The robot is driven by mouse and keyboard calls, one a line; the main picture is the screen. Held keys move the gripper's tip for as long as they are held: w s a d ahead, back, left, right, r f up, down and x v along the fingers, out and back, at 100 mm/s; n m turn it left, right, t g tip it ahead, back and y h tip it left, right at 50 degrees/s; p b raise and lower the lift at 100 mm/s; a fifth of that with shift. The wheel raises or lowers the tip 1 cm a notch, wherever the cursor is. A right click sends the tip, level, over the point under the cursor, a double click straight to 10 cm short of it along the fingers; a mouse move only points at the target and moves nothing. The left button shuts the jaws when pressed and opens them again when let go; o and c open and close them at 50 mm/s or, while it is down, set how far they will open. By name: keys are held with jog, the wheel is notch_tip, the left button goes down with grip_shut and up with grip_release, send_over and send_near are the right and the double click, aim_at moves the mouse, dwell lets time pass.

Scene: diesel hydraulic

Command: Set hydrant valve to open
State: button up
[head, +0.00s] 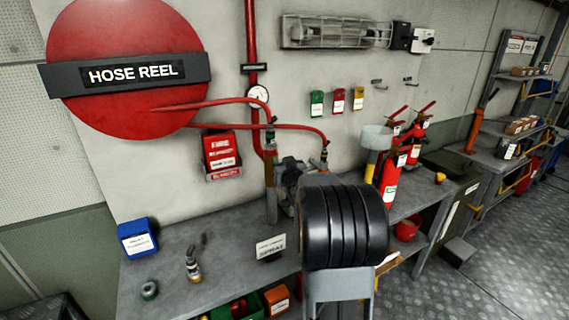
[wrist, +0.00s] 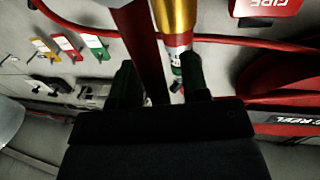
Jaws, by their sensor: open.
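A red standpipe (head: 252,40) with a round gauge (head: 258,94) runs down the wall beside the hose reel. A red pipe, likely the same one, crosses between my fingers in the wrist view (wrist: 141,50). I cannot make out the hydrant valve's handle or its setting; that area is partly hidden. A brass-coloured nozzle (wrist: 176,18) with a white and green end hangs beside the pipe, near my right-hand finger. My gripper (wrist: 160,88) is open, its dark fingers apart, with pipe and nozzle end showing between and beyond them. I cannot tell whether they touch.
The red hose reel (head: 125,120) is at left with red hoses. Three tags (head: 337,100) hang on the wall. Fire extinguishers (head: 390,180) stand at right. The grey bench (head: 200,240) holds a blue box (head: 137,238), a small nozzle (head: 193,264) and a white sign (head: 270,248).

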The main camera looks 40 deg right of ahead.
grip_shut()
dwell(0.3)
